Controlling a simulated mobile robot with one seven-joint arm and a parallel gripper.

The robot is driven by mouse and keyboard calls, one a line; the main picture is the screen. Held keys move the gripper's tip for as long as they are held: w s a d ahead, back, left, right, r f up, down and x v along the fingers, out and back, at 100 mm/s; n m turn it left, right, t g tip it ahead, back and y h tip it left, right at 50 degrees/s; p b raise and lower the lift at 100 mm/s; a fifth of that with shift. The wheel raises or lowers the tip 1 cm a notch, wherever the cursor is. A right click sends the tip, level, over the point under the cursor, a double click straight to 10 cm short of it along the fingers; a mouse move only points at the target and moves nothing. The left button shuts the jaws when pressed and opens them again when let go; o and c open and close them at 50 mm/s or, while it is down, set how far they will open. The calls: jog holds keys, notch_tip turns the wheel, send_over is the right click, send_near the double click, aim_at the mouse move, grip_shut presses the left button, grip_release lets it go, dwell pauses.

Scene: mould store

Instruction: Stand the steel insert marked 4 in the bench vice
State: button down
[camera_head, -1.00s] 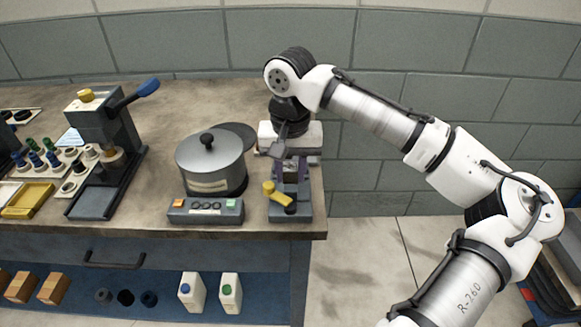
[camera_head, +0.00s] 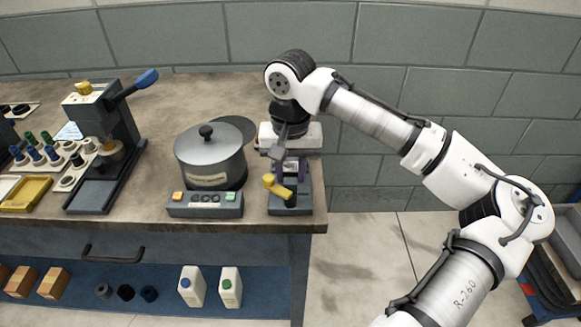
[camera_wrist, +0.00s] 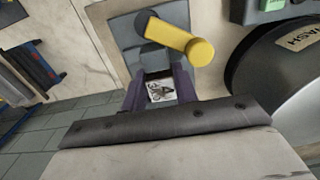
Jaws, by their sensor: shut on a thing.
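The bench vice (camera_head: 291,209) is a grey block with a yellow-knobbed lever at the front right corner of the bench. It also shows in the wrist view (camera_wrist: 124,36), with the yellow lever (camera_wrist: 180,38) across it. My gripper (camera_head: 291,168) is over the vice, pointing down. In the wrist view its purple fingers (camera_wrist: 160,92) are shut on a small steel insert (camera_wrist: 161,90) with a pale face and a dark mark. I cannot read the mark. The insert's lower end is hidden, so I cannot tell how far it is inside the vice jaws.
A grey lidded pot (camera_head: 209,160) stands left of the vice, behind a button panel (camera_head: 205,205). A lever press (camera_head: 105,140) and a rack of small pieces (camera_head: 62,160) stand farther left. The bench's right edge lies close beside the vice.

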jog(key=shift+f, duration=0.15)
jog(key=c, duration=0.6)
grip_release()
jog(key=shift+r+p, duration=3.65)
jog(key=shift+r, duration=0.15)
